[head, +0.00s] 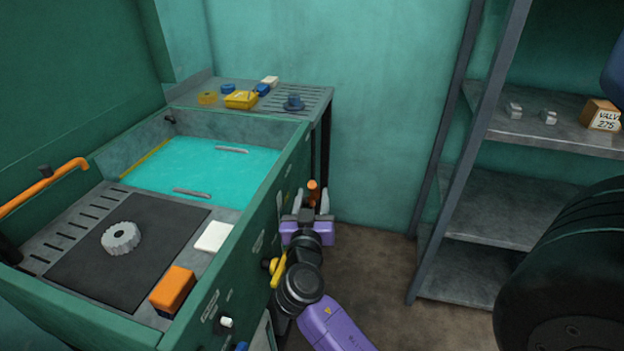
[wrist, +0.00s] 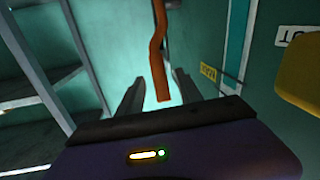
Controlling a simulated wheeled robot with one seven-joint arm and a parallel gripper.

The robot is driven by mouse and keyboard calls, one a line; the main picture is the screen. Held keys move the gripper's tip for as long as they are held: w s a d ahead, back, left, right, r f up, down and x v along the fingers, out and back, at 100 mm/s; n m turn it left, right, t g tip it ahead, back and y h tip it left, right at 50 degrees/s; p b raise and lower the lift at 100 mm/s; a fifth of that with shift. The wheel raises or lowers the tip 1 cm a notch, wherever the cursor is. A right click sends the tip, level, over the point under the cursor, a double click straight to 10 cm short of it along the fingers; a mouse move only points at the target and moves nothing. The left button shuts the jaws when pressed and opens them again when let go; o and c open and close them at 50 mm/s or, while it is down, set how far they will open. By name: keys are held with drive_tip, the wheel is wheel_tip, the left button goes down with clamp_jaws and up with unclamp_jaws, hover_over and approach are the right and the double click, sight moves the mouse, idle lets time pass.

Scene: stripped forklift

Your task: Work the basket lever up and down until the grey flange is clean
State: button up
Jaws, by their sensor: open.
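An orange-brown lever (head: 313,190) stands at the outer right side of the green wash tank. In the wrist view the lever (wrist: 160,65) hangs from the top, and its end lies between my fingers. My gripper (head: 311,203) is open around the lever's end, with gaps on both sides in the wrist view (wrist: 158,94). A grey toothed ring (head: 121,238), perhaps the flange, lies on the black mat (head: 85,265) beside the bath. Two grey bars (head: 192,193) show at the surface of the turquoise liquid (head: 215,172); the basket itself is not clearly seen.
An orange pipe (head: 45,187) crosses the tank's left edge. An orange block (head: 173,291) and a white pad (head: 213,237) lie near the front wall. Small items sit on the slatted side table (head: 310,102). Shelving (head: 485,205) and a black tyre (head: 570,270) stand right.

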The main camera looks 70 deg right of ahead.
drive_tip(key=x, duration=0.6)
drive_tip(key=shift+d+p, duration=0.1)
drive_tip(key=shift+p, duration=0.2)
clamp_jaws()
idle(1.1)
